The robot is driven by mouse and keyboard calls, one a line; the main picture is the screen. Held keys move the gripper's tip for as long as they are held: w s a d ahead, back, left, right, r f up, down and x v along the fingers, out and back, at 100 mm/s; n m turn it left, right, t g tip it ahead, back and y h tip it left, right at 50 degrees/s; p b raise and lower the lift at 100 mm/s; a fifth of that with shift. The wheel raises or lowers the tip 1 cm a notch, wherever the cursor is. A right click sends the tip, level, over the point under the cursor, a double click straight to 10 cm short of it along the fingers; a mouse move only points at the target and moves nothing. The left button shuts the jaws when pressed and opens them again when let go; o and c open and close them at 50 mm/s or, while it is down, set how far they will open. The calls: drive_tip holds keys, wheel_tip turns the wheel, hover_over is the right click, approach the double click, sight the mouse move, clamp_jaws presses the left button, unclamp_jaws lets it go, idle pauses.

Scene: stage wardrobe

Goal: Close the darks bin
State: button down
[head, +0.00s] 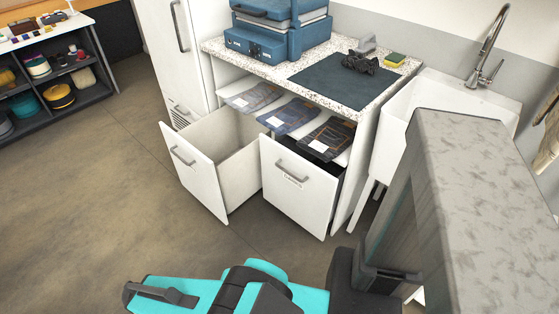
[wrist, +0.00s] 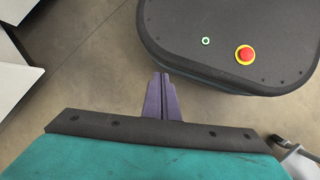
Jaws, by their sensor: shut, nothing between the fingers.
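Two white pull-out bins stand open under the counter in the head view. The left bin (head: 196,181) is pulled far out and its pale inside looks empty. The right bin (head: 298,187) is pulled out less and shows a dark inside behind its front. Each front has a grey bar handle, and the right front has a small label too small to read. I cannot tell for sure which is the darks bin. My gripper (wrist: 161,78) is shut and empty over bare floor in the wrist view, apart from the bins.
Folded jeans lie on a shelf above the bins. The speckled counter (head: 216,46) holds a blue case (head: 262,40), a dark mat (head: 340,82) and a sponge (head: 395,60). A sink (head: 455,95) is at the right. Floor (head: 110,200) left of the bins is clear.

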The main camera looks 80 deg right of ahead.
sight(285, 152)
drive_tip(key=w+d+r+n+h+b, duration=0.1)
drive_tip(key=d+r+n+h+b, duration=0.2)
drive_tip(key=d, duration=1.2)
drive_tip(key=d+n+h+b, duration=0.25)
drive_tip(key=d+b, duration=0.25)
drive_tip(key=d, duration=0.9)
drive_tip(key=s+d+r+n+g+h+b, duration=0.2)
drive_tip(key=s+d+r+h+b, duration=0.2)
drive_tip(key=d+r, duration=0.3)
drive_tip(key=s+d+r+n+g+h+b, duration=0.2)
drive_tip(key=s+d+r+h+b, duration=0.2)
drive_tip(key=d, duration=1.2)
drive_tip(key=s+r, duration=0.3)
drive_tip(key=r, duration=0.1)
drive_tip(key=shift+s+d+n, duration=0.2)
drive_tip(key=shift+d+n, duration=0.1)
drive_tip(key=shift+n, duration=0.05)
drive_tip(key=shift+d, duration=0.15)
drive_tip(key=b+x, duration=0.2)
drive_tip(key=x, duration=1.1)
drive_tip(key=shift+s+d+f, duration=0.15)
drive_tip(key=shift+s+d, duration=0.1)
drive_tip(key=shift+w+d, duration=0.1)
